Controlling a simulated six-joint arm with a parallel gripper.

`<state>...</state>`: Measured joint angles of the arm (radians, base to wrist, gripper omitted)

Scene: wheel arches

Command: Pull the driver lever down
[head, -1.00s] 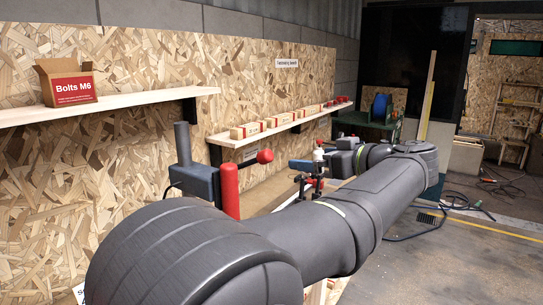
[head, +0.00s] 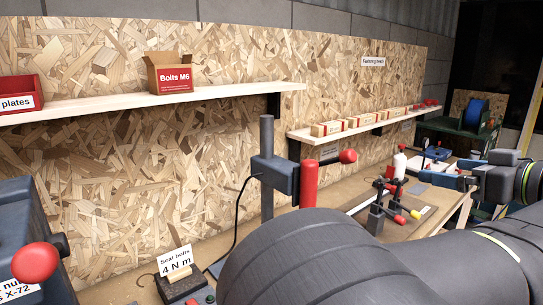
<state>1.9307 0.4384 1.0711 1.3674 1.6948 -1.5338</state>
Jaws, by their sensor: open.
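The driver (head: 280,174) is a grey block on an upright post with a red cylinder (head: 308,184) at its front. Its lever shows as a short arm with a red ball knob (head: 347,156), sticking out to the right and roughly level. My gripper (head: 463,182) is at the right, at the end of my wrist, well to the right of the knob and apart from it. My large arm link hides the driver's lower right side and part of the bench.
Toggle clamps (head: 384,205) with red and yellow tips stand between driver and gripper. A "Seat bolts 4 N m" sign (head: 175,261) is left of the driver. A dark machine with a red ball (head: 35,263) is at left. Shelves (head: 150,98) run along the wall.

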